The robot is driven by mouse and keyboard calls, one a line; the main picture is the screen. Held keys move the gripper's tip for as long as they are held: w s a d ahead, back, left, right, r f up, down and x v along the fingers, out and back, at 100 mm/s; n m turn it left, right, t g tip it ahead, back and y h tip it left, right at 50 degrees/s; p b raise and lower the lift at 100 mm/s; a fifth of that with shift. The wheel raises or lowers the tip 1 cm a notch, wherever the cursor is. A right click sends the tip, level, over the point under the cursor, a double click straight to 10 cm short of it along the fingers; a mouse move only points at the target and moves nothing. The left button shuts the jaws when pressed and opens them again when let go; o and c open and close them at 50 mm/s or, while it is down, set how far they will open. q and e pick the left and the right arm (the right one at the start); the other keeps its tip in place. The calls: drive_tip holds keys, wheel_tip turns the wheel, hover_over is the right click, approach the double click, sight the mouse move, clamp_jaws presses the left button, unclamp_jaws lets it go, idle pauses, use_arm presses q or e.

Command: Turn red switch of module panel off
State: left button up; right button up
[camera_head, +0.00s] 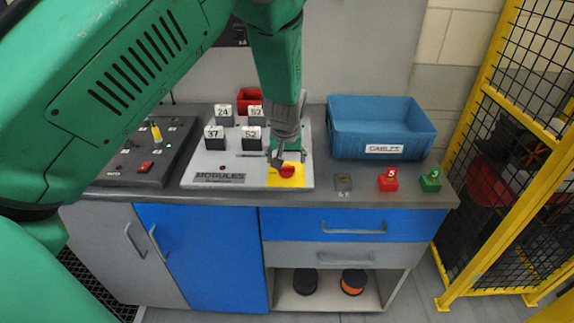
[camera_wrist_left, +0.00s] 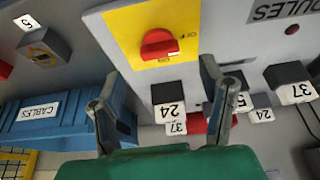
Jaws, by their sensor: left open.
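The module panel (camera_head: 210,176) is a light plate on the counter, marked MODULES. Its red switch (camera_head: 288,171) sits on a yellow plate (camera_head: 296,181) at the panel's right front corner. In the left wrist view the red switch (camera_wrist_left: 160,43) lies ahead of the fingertips, its knob running roughly across the picture, on the yellow plate (camera_wrist_left: 120,22). My left gripper (camera_head: 279,157) is over the panel just behind the switch; in its wrist view the two fingers (camera_wrist_left: 153,85) stand wide apart with nothing between them at the tips. My right gripper is not in view.
Black number modules (camera_head: 252,143) stand on the panel behind my gripper. A blue CABLES bin (camera_head: 381,128) is at the right. A red block (camera_head: 388,180), a green block (camera_head: 431,181) and a grey block (camera_head: 343,182) lie along the front edge. A control box (camera_head: 150,170) is at the left.

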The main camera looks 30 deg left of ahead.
use_arm(q)
drive_tip(key=v, duration=0.6)
drive_tip(key=shift+s, duration=0.2)
drive_tip(key=shift+d, duration=0.15)
